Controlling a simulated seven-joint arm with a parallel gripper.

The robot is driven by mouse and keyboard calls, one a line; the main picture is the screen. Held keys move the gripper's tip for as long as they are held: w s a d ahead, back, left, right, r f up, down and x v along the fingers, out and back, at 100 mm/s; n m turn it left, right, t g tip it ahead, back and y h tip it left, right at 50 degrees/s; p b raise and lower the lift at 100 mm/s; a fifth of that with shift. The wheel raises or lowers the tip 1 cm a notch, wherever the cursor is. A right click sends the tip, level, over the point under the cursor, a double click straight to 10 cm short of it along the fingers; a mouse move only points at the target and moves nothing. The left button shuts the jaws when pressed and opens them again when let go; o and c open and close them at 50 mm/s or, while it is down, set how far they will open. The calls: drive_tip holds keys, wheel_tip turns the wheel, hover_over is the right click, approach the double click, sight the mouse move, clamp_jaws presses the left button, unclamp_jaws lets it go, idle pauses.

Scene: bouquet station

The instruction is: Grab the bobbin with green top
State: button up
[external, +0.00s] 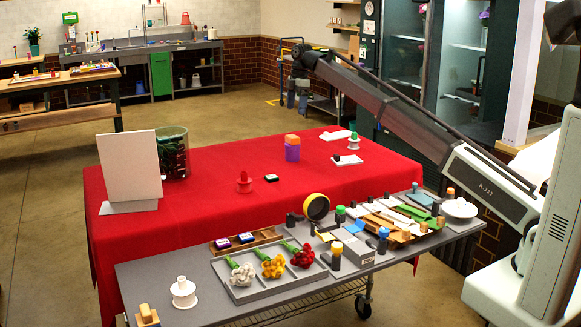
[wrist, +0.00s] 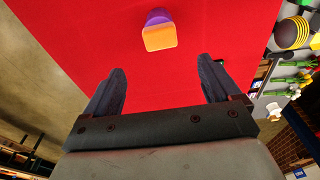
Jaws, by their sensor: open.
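A small white bobbin with a green top (external: 354,141) stands towards the far right of the red-covered table (external: 215,225) in the external view, beside white cards. I cannot make it out in the wrist view. My gripper (wrist: 161,65) is open, with nothing between its two dark fingers. It is above the red cloth, and in the external view my arm reaches over the far side of the table. A purple block with an orange top (wrist: 159,36) lies beyond the fingertips in the wrist view; it also shows in the external view (external: 292,153).
A red bobbin (external: 244,183), a white panel (external: 130,168) and a dark bin (external: 173,152) stand on the red table. A grey bench in front holds a flower tray (external: 270,290), a yellow-black roll (external: 317,207) and a white bobbin (external: 183,293). Much red cloth is clear.

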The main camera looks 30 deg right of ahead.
drive_tip(key=shift+d, duration=0.1)
drive_tip(key=h, duration=0.1)
hover_over(354, 139)
drive_tip(key=w, duration=0.1)
drive_tip(key=f, duration=0.3)
drive_tip(key=d+f, duration=0.1)
drive_tip(key=f, duration=0.1)
drive_tip(key=shift+f, duration=0.35)
drive_tip(key=shift+a+f, duration=0.1)
drive_tip(key=shift+f, duration=0.2)
wheel_tip(354, 139, down, 13)
drive_tip(key=shift+r, duration=0.1)
drive_tip(key=shift+c, duration=0.6)
